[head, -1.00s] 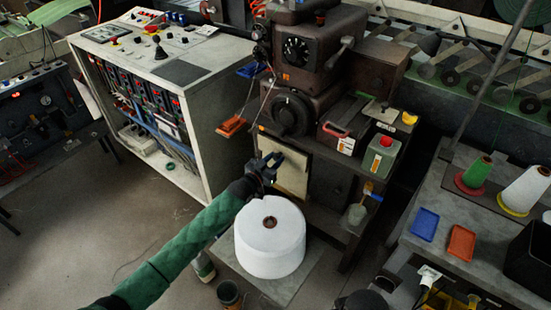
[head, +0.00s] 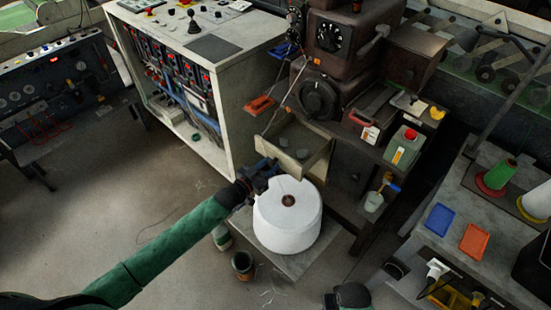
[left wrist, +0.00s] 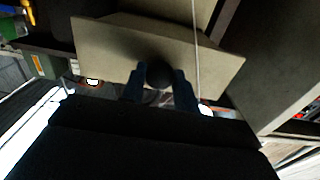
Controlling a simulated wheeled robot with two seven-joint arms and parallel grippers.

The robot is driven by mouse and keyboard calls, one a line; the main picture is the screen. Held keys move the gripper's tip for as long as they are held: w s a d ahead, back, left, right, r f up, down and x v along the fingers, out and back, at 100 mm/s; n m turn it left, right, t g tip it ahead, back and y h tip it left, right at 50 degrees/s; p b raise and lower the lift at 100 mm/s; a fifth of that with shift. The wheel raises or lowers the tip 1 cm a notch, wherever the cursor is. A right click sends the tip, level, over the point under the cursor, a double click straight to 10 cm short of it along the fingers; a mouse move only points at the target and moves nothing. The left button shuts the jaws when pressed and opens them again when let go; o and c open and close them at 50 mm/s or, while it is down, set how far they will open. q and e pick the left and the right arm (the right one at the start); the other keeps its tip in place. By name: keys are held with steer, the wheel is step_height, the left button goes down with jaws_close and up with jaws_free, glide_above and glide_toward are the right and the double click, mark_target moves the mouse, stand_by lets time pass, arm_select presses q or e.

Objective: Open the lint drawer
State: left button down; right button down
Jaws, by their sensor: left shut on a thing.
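The lint drawer (head: 312,165) is pulled out from the front of the brown machine. Its pale front panel (left wrist: 105,45) fills the upper middle of the left wrist view. In the head view I see into the drawer from above, and a few small greyish lumps (head: 300,153) lie inside. My left gripper (head: 272,168) is at the drawer's front, shut on its dark round knob (left wrist: 158,74). The knob sits between the two fingers in the left wrist view.
A big white roll (head: 287,222) stands on a low platform just below the drawer. A pale control cabinet (head: 240,110) is at the left. A green canister (head: 405,148) stands on the machine's right ledge. A cup (head: 243,265) stands on the floor.

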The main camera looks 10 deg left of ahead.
arm_select(q)
steer(key=shift+s+a, duration=0.2)
steer(key=shift+s, duration=0.05)
arm_select(e)
steer(key=shift+f, duration=0.35)
arm_select(q)
steer(key=c, duration=1.1)
jaws_free()
steer(key=shift+o, duration=0.2)
steer(key=shift+s, duration=0.1)
steer(key=shift+s+a+f, duration=0.1)
steer(key=shift+s+a, duration=0.1)
steer(key=shift+s, duration=0.05)
steer(key=b+v, duration=0.2)
steer(key=v, duration=0.5)
arm_select(e)
step_height(320, 180, up, 9)
steer(key=shift+s, duration=0.25)
steer(key=shift+a, duration=0.1)
